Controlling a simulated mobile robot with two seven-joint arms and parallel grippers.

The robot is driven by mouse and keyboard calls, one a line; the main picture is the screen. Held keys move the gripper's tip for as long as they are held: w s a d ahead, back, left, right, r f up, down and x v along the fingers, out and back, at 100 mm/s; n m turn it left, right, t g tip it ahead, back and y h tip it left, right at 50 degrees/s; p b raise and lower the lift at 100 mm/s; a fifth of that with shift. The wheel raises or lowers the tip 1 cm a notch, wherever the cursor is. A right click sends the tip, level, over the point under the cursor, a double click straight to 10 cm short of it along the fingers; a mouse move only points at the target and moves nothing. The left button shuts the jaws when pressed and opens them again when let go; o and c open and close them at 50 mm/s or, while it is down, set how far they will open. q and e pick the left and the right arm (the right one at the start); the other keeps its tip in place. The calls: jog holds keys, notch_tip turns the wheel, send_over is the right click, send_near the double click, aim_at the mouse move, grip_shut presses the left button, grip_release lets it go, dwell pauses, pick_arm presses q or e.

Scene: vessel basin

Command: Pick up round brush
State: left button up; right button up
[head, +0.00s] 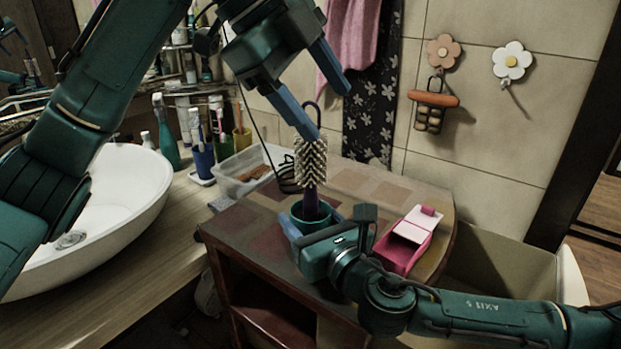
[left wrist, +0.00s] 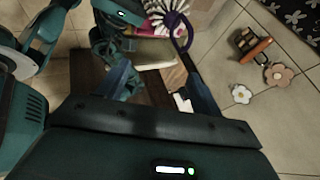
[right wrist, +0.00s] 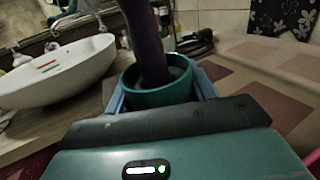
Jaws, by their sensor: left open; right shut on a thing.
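The round brush (head: 311,163) stands upright, bristles up, with a dark loop at its top. Its purple handle (right wrist: 146,45) goes down into a small green cup (right wrist: 160,92), which hides the lower end. The cup also shows in the head view (head: 297,212) on the wooden cabinet. My right gripper (right wrist: 160,98) is shut on the cup, one finger on each side. My left gripper (head: 322,110) is open and empty above the brush. One fingertip is close to the loop; I cannot tell whether they touch. The brush head shows at the top of the left wrist view (left wrist: 168,18).
A pink and white box (head: 404,247) stands on the cabinet (head: 377,182), right of the cup. A clear tray (head: 245,172) and cups with toothbrushes (head: 203,160) are behind left, beside the white basin (head: 120,215). Flower hooks (head: 512,62) hang on the tiled wall.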

pick_arm(q)
notch_tip(320, 180, up, 4)
jog(key=d+m+t+y, duration=0.2)
jog(key=m+t+y, duration=0.1)
jog(key=m+y, duration=0.45)
send_over(311, 181)
jog(key=d, duration=0.1)
notch_tip(311, 181, down, 6)
jog(key=shift+y, duration=0.25)
jog(key=x, duration=0.5)
jog(key=shift+a+f, duration=0.1)
jog(key=shift+a, duration=0.1)
jog(key=c, duration=1.3)
